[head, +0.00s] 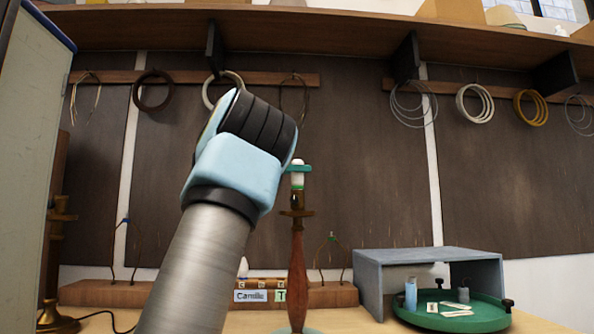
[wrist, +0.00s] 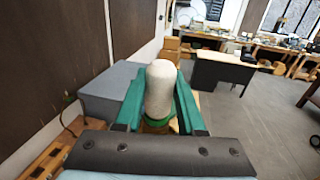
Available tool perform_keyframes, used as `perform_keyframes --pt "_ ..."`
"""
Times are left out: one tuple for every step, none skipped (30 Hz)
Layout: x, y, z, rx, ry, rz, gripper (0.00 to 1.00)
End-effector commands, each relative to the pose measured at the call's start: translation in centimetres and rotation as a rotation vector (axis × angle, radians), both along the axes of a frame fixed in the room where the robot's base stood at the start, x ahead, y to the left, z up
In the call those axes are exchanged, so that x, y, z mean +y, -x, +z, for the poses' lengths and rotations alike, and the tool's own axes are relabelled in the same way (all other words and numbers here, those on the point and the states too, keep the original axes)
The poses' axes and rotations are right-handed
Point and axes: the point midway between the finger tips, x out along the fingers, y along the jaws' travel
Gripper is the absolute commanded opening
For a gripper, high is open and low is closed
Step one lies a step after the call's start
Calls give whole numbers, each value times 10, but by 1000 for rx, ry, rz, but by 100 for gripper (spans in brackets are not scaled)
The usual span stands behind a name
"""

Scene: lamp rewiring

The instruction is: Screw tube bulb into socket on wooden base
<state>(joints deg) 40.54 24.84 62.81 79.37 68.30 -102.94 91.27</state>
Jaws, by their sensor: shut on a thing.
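A grey open box (head: 430,262) stands at the right with a green round tray (head: 480,318) holding small parts. A wooden rack (head: 335,295) with a "Camille" label is behind the base. Wire coils (head: 474,103) hang on the wall.

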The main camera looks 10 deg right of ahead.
Motion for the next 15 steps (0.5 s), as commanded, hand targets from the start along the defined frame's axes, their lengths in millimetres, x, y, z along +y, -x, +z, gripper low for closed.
perform_keyframes --pt "0 -2 1 2 -4 -26 0" --pt "1 -3 1 1 -4 -48 0" --pt "2 -3 1 3 -4 -82 0" --pt "2 -3 2 1 -4 -111 0" --pt "1 -3 2 2 -4 -144 0" --pt "2 -3 2 2 -4 -185 0" --pt "3 -4 2 3 -3 -215 0" --pt "2 -2 -2 2 -1 -228 0" --pt "2 -2 -4 4 -1 -244 0" --pt "1 -2 -4 4 -1 -257 0" --pt "1 -3 -4 4 -1 -269 0" --pt "2 -2 -4 4 -1 -286 0" --pt "2 -2 -4 3 0 -298 0" --pt "2 -2 -4 2 0 -310 0" --pt "3 -1 -3 0 1 -326 0"
